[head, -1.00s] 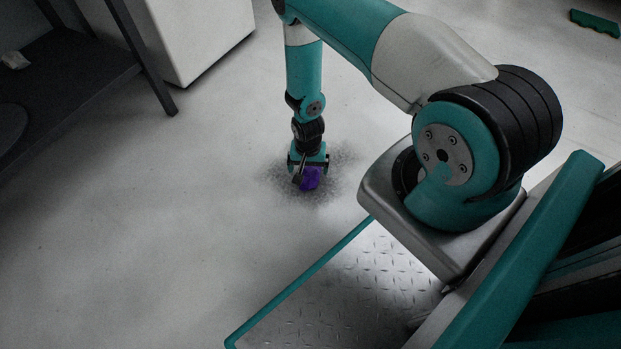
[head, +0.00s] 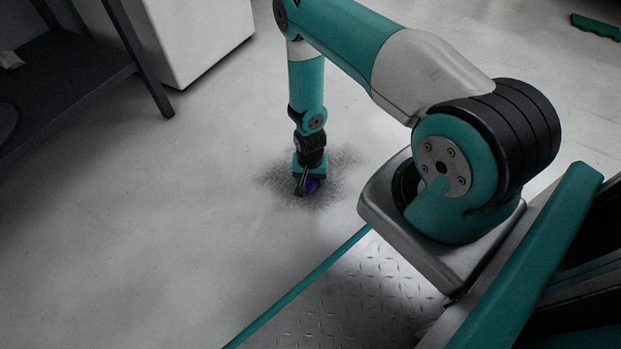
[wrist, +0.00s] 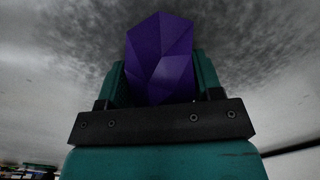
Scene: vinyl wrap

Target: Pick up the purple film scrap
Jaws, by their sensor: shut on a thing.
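The purple film scrap (wrist: 160,60) is a faceted, crumpled-looking piece. In the wrist view it sits between the two teal fingers of my gripper (wrist: 163,78), which is shut on it. In the head view only a small part of the purple scrap (head: 312,185) shows beside my gripper (head: 306,188), which points down close to the floor. The rest of the scrap is hidden by the gripper there. I cannot tell whether the scrap touches the floor.
A dark speckled patch (head: 345,165) lies on the pale floor around the gripper. A dark shelf or table (head: 70,75) stands at the left, with a white cabinet (head: 190,40) behind it. A green piece (head: 596,25) lies at the far right. The floor at lower left is clear.

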